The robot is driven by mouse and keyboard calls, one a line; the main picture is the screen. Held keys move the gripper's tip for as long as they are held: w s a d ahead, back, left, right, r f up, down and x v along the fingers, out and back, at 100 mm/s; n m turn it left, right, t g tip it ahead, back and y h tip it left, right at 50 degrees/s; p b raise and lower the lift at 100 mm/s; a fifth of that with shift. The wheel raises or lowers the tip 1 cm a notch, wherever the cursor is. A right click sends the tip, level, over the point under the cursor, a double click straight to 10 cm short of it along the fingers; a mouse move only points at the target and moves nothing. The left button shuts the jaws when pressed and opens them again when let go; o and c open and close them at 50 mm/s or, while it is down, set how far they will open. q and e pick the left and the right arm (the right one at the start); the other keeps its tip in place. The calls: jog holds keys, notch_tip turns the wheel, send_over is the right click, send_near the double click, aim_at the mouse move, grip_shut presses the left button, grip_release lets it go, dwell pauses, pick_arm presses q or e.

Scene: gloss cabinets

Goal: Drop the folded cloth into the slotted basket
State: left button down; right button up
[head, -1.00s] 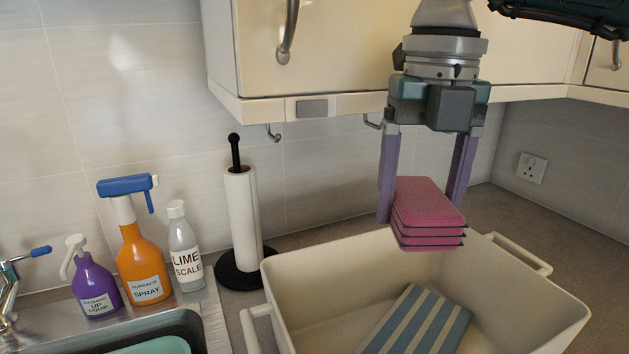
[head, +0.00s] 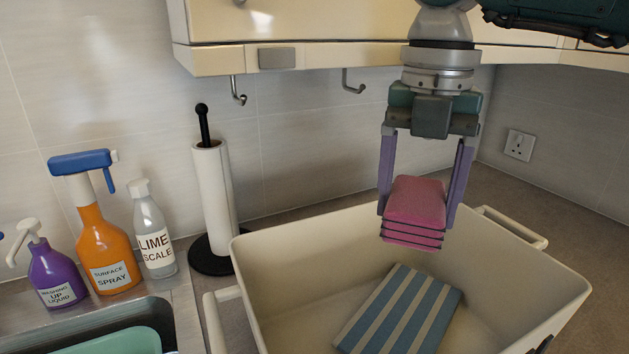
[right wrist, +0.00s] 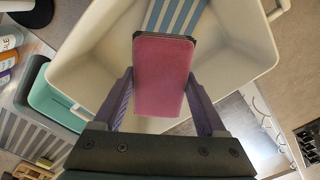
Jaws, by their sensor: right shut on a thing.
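The pink folded cloth (head: 415,203), a stack of several layers, is held between the purple fingers of my right gripper (head: 419,206). It hangs over the cream basket (head: 290,262), toward its back wall; I cannot tell whether its bottom is below the rim. The basket shows no clear slots in these views. In the right wrist view the cloth (right wrist: 162,72) lies between both fingers, with the basket (right wrist: 100,62) beneath. A blue-and-grey striped item (head: 400,312) lies on the basket floor. My left gripper is not in view.
A paper towel roll (head: 212,200) on a black stand is left of the basket. A surface spray (head: 100,240), a lime scale bottle (head: 153,235) and a purple washing-up bottle (head: 55,275) stand by the sink. Wall cabinets (head: 330,55) hang behind the arm.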

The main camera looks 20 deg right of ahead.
aim_at(418, 194)
jog(key=shift+f, duration=0.3)
jog(key=o, duration=1.3)
jog(key=shift+c, duration=0.2)
jog(key=shift+r, duration=0.15)
notch_tip(418, 194, up, 10)
jog(key=shift+f+b, duration=0.1)
jog(key=shift+b, duration=0.8)
